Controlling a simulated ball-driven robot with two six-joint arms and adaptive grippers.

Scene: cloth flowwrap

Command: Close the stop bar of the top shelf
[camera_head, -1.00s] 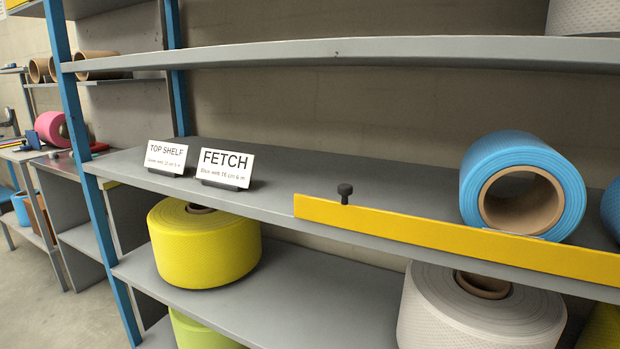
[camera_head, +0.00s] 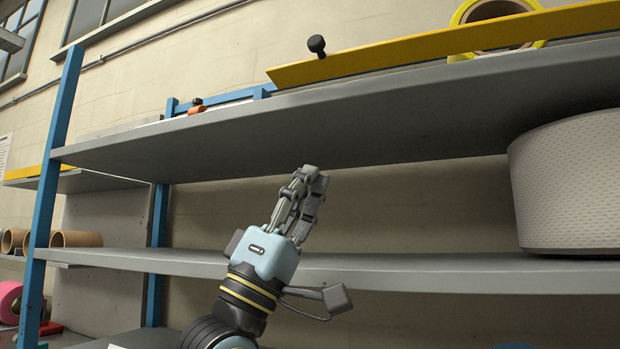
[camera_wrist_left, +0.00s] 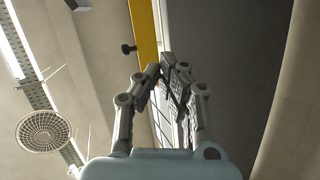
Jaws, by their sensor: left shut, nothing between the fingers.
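The yellow stop bar (camera_head: 420,48) runs along the front edge of the top shelf (camera_head: 400,115), from the middle to the right of the head view. A black knob (camera_head: 316,45) stands at its left end. The bar (camera_wrist_left: 145,35) and knob (camera_wrist_left: 128,49) also show in the left wrist view, beyond the fingertips. My left gripper (camera_head: 312,175) is shut and empty, pointing up, and appears below the top shelf in the head view. It also shows in the left wrist view (camera_wrist_left: 163,72), apart from the knob. My right gripper is not in view.
A yellow roll (camera_head: 495,25) lies behind the bar on the top shelf. A large white roll (camera_head: 570,185) stands on the shelf below (camera_head: 420,272), at the right. Blue uprights (camera_head: 55,180) stand at the left. The space left of the white roll is clear.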

